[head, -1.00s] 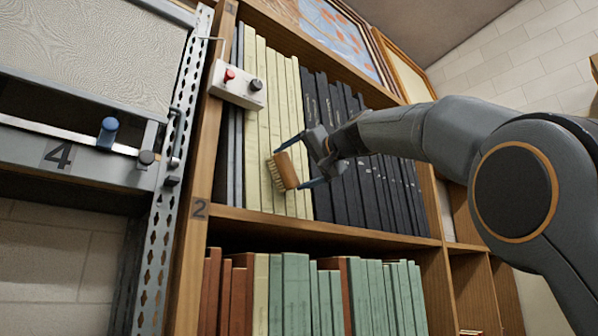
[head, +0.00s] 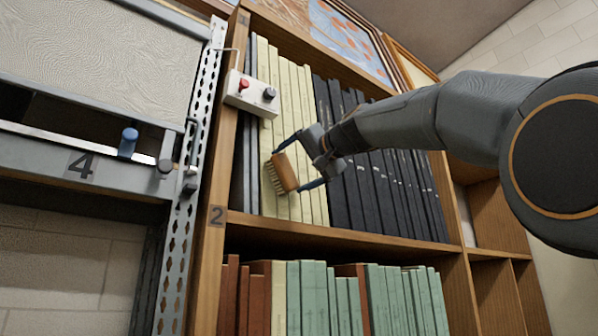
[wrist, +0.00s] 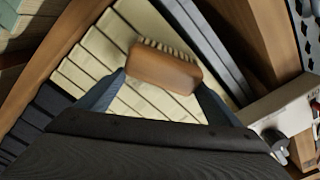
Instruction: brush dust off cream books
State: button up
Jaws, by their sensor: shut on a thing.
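My gripper (head: 297,169) is shut on a wooden brush (head: 286,172) with pale bristles. In the wrist view the brush (wrist: 164,68) sits between the blue fingers, bristles facing the books. The cream books (head: 299,98) stand upright on the upper shelf, between a few dark grey books on the left and black books on the right. The brush is in front of the lower part of their spines. I cannot tell whether the bristles touch them. No dust can be made out on the visible spines.
A white control box (head: 251,93) with a red and a dark knob is fixed at the left shelf upright. A perforated metal post (head: 178,215) and a grey unit marked 4 stand left. Black books (head: 374,190) fill the right; green books (head: 311,298) stand below.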

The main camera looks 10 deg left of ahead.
jog(key=shift+s+a, duration=0.45)
jog(key=shift+d, duration=0.1)
jog(key=shift+b+v, duration=1.75)
jog(key=shift+v, duration=1.2)
jog(key=b+v, duration=0.1)
jog(key=v, duration=0.2)
jog(key=shift+b, duration=0.3)
jog(key=shift+r, duration=0.1)
